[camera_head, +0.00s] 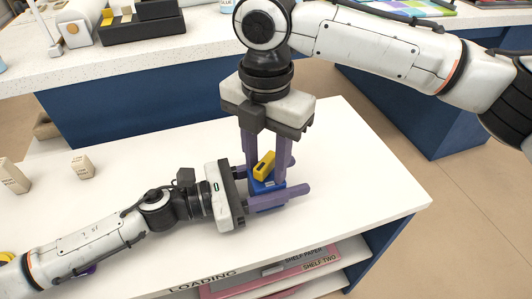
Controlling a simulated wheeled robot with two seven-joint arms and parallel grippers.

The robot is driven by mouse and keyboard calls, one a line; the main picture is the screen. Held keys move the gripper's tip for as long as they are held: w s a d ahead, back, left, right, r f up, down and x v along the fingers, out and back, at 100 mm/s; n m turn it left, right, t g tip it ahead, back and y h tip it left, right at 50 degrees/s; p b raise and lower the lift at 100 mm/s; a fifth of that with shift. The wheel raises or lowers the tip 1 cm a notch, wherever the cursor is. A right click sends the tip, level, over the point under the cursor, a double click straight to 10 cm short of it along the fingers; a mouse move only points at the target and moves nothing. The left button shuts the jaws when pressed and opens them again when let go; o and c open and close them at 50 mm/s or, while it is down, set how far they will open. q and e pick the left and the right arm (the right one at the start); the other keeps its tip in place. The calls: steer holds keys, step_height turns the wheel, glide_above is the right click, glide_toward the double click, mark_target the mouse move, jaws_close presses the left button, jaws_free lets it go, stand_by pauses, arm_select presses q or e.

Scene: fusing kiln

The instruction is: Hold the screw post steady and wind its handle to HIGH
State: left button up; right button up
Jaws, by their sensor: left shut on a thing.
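The screw post has a blue body (267,187) low on the white table and a yellow handle (264,166) on top, set at a slant. My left gripper (296,176) reaches in from the left and is shut on the blue body, one finger on the near side and one behind. My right gripper (266,178) points down from above. Its purple fingers stand apart on either side of the yellow handle; I cannot tell whether they touch it. The fingers hide parts of the post, and no HIGH mark can be made out.
Two small beige blocks, one tilted (13,176) and one upright (82,167), stand at the table's left. The white table (375,185) is clear to the right of the post. Open shelves with a pink-edged board (290,275) lie below the front edge. A speckled counter (160,52) runs behind.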

jaws_close()
steer(key=n, duration=0.4)
steer(key=shift+n, duration=0.6)
steer(key=n, duration=0.3)
steer(key=shift+n, duration=0.3)
steer(key=shift+c, duration=0.5)
jaws_free()
steer(key=shift+r, duration=0.1)
